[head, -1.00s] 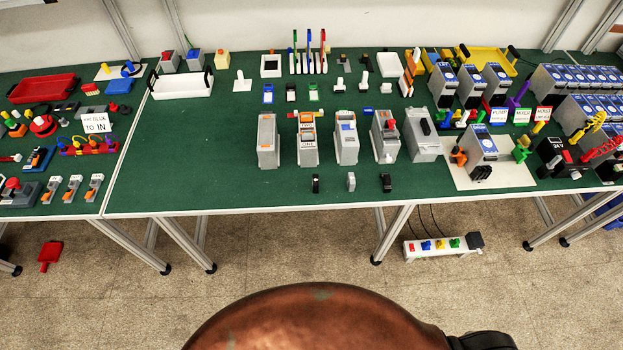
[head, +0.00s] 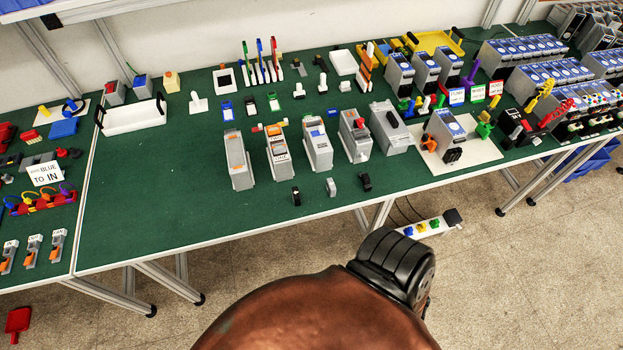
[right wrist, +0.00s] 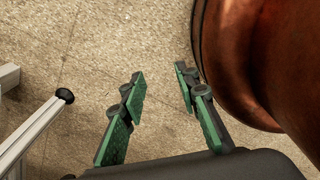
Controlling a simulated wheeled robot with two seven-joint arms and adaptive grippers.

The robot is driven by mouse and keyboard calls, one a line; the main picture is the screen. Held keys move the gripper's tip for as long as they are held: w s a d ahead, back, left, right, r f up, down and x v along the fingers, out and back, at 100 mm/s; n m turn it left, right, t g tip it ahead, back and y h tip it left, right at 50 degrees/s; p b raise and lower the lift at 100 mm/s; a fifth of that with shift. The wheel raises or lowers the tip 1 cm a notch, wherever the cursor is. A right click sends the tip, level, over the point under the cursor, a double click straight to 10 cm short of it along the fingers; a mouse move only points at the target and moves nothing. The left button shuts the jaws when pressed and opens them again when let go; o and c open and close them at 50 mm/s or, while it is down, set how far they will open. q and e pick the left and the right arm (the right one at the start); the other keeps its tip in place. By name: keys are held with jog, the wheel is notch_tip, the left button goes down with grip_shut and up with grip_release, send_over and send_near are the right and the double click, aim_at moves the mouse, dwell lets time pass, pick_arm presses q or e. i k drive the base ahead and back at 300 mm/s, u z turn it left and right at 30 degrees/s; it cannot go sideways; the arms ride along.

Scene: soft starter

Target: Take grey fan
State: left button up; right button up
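A small grey piece (head: 331,187), which looks like the grey fan, stands near the front edge of the green table (head: 200,225). It stands between two small black pieces of similar size, one to its left (head: 296,196) and one to its right (head: 365,182). My right gripper (right wrist: 160,75) is open and empty, with its green pads apart over the bare floor. It is away from the grey piece, which is not in the right wrist view. My left gripper is not in view.
A row of grey modules (head: 317,146) stands behind the small pieces. A white plate (head: 480,156) with a blue-faced unit is to the right. The table's left middle is clear. A table leg (right wrist: 35,130) stands left of my right gripper.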

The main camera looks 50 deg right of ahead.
aim_at(331, 187)
jog(key=i, duration=1.1)
jog(key=z, duration=2.05)
